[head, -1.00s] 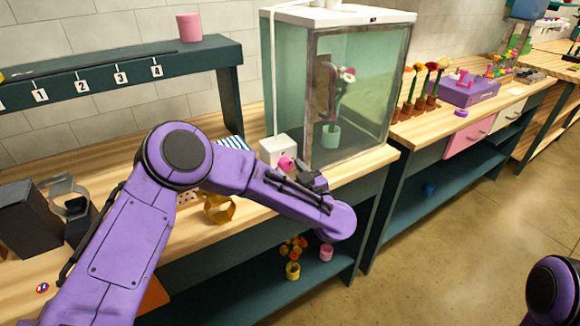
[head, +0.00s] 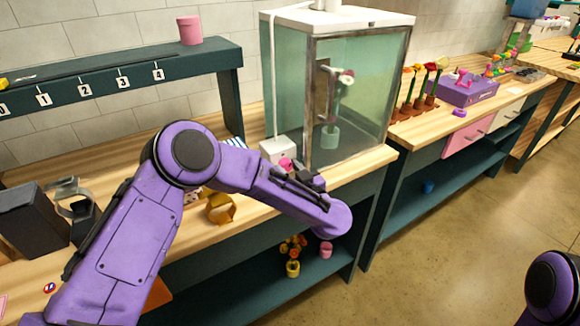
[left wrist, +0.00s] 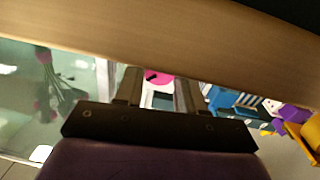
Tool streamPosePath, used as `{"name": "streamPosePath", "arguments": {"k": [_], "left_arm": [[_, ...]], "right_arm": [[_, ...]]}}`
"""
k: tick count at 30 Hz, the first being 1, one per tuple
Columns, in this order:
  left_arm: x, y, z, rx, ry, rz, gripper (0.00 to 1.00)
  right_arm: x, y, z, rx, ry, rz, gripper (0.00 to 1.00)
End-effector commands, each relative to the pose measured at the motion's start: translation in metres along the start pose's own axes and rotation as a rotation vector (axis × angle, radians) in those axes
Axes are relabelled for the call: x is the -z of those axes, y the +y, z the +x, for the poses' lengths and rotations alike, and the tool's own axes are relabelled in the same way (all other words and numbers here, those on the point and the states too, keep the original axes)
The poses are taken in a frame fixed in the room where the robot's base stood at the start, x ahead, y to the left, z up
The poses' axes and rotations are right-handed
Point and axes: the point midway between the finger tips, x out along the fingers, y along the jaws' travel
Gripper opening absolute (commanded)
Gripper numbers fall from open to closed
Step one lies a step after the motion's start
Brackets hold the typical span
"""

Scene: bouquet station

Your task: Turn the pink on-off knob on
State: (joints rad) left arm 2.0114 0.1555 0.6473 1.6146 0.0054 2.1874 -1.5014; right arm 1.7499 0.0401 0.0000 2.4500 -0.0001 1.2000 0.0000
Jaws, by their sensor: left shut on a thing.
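The pink knob (head: 286,164) is on the front of a small white box (head: 272,151), left of the glass cabinet on the wooden bench. My left gripper (head: 308,178) is at the knob, its arm reaching in from the left. In the left wrist view the pink knob (left wrist: 158,76) shows between the two fingers of the left gripper (left wrist: 157,84), which is shut on it. A dark mark shows on the knob there; its turn angle is hard to tell. My right gripper is out of view.
The glass cabinet (head: 350,85) holds a potted flower and stands close to the right of my left gripper. A yellow ring-shaped thing (head: 220,210) lies on the bench below my forearm. Small flower pots stand on the lower shelf (head: 255,300).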

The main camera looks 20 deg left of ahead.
Motion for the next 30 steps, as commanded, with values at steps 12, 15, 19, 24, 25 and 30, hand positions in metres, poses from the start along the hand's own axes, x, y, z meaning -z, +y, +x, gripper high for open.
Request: {"name": "streamPosePath", "arguments": {"k": [12, 15, 19, 24, 25, 30], "left_arm": [[0.005, 0.002, -0.001, 0.001, -0.02, 0.306, 0.08], [0.004, 0.002, -0.001, 0.003, -0.025, 0.365, 0.08], [0.003, 0.002, -0.001, 0.003, -0.03, 0.427, 0.08], [0.002, 0.002, -0.001, 0.004, -0.034, 0.478, 0.08], [0.002, 0.002, -0.001, 0.004, -0.035, 0.483, 0.08], [0.001, 0.002, -0.001, 0.003, -0.036, 0.5, 0.08]], "right_arm": [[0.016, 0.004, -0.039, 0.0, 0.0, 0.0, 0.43], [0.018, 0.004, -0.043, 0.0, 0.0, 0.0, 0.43], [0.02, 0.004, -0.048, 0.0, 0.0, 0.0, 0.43], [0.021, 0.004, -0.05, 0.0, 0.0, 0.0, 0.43], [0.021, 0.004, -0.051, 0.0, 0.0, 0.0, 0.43], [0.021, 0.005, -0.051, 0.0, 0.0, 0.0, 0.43]]}}
